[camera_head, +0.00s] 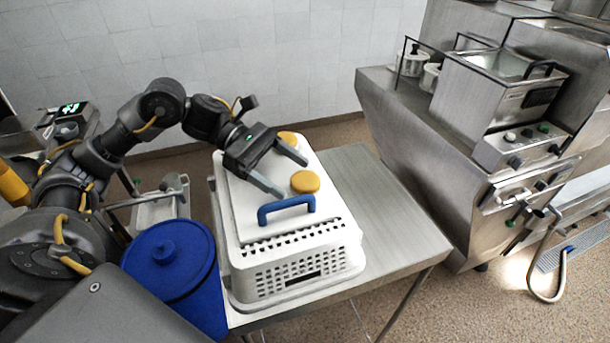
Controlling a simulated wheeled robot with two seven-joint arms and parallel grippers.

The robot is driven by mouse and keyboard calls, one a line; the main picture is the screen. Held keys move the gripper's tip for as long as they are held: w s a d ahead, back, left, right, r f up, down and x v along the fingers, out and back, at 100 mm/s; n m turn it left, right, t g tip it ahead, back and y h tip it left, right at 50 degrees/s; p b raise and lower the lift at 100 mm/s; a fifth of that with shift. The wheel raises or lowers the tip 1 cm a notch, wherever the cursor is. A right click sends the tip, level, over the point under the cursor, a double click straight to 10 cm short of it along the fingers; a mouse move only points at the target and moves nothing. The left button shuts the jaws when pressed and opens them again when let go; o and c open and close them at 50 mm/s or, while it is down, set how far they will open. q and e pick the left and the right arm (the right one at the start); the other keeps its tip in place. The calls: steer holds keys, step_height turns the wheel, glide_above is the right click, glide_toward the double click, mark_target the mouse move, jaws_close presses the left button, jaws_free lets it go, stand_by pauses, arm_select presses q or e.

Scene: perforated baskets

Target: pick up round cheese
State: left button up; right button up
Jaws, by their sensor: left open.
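A round orange-yellow cheese (305,182) lies on the white lid (265,205) of a perforated basket (300,278), just behind the lid's blue handle (286,209). A second round yellow piece (287,138) shows farther back on the lid, partly hidden by my gripper. My left gripper (295,175) is open and empty above the lid. Its two fingers point to the right, one towards the back and one towards the blue handle. The nearer cheese is close to the fingertips; I cannot tell whether they touch it. My right gripper is not in view.
The basket stands on a steel table (390,222), with bare tabletop to its right. A blue lidded bin (170,262) stands left of the table. A steel fryer unit (490,130) stands at the right. A tiled wall is behind.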

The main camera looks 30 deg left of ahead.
mark_target(297, 175)
arm_select(q)
steer(key=shift+p+x, duration=0.4)
steer(key=shift+x, duration=0.65)
steer(key=shift+d, duration=0.3)
steer(key=c, duration=1.1)
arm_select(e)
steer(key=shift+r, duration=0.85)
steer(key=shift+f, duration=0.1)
